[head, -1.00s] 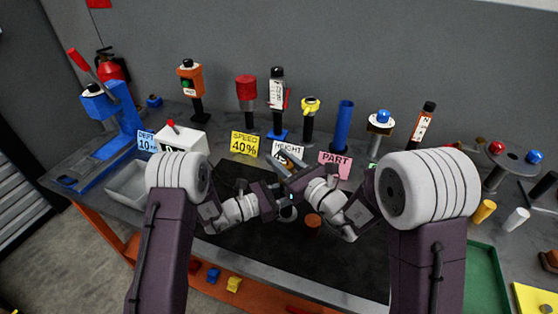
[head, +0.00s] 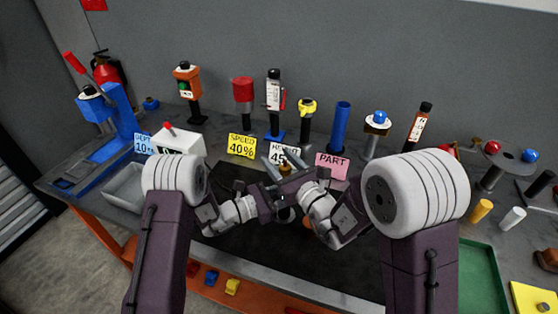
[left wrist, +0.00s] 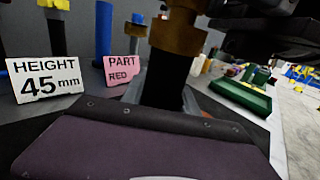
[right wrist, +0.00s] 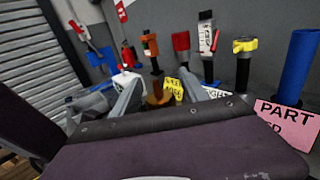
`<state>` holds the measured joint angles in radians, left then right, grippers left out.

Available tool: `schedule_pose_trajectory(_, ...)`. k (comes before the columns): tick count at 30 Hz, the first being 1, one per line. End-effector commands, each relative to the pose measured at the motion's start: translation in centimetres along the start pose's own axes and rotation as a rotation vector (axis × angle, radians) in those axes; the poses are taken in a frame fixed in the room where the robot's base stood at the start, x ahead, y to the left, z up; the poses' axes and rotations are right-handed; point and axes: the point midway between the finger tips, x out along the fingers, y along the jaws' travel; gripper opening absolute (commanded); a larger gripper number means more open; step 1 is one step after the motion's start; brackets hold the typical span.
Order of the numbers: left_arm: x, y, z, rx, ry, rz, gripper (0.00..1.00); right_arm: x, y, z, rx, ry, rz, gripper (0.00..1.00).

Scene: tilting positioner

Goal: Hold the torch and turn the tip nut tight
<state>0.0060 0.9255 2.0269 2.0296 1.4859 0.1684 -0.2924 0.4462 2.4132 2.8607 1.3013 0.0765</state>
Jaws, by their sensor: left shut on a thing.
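The torch shows in the left wrist view as a dark upright handle (left wrist: 164,84) with a brass tip nut (left wrist: 178,36) above it. My left gripper (left wrist: 163,100) is shut around the dark handle, below the nut. In the head view, brass (head: 285,169) shows just above the meeting grippers; most of the torch is hidden there by my arms. My right gripper (right wrist: 158,92) has its fingers spread, with a round brass piece (right wrist: 158,99), apparently the nut, between them. I cannot tell whether the fingers touch it.
A dark mat (head: 345,255) covers the table middle. Behind stand the pink PART card (head: 331,166), yellow SPEED card (head: 242,146), HEIGHT card (left wrist: 43,78) and several posts and tools. A green tray (head: 480,280) is at right, a grey bin (head: 124,186) at left.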

Motion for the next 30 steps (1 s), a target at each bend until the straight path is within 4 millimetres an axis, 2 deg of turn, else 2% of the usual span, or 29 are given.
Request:
schedule_pose_trajectory(8,0.0,-0.1,0.0,-0.002,0.000,-0.002,0.00,0.0,0.0,0.2,0.000,0.000,0.000,0.51)
schedule_pose_trajectory(11,0.0,-0.1,0.0,-0.002,0.000,-0.001,0.00,0.0,0.0,1.7,-0.001,-0.004,0.000,0.51)
schedule_pose_trajectory(18,0.0,-0.1,-0.1,-0.002,0.000,-0.001,0.00,0.0,0.0,7.4,-0.002,-0.006,0.000,0.51)
schedule_pose_trajectory(21,0.0,-0.1,0.0,-0.002,0.000,-0.002,0.00,0.1,0.0,8.9,-0.001,-0.004,0.000,0.51)
schedule_pose_trajectory(24,0.0,-0.1,0.0,-0.002,0.000,-0.002,0.00,0.1,0.0,9.7,-0.001,0.000,0.000,0.51)
schedule_pose_trajectory(30,0.0,-0.1,0.0,-0.003,0.000,-0.002,0.00,0.1,0.0,10.0,0.001,0.002,0.000,0.51)
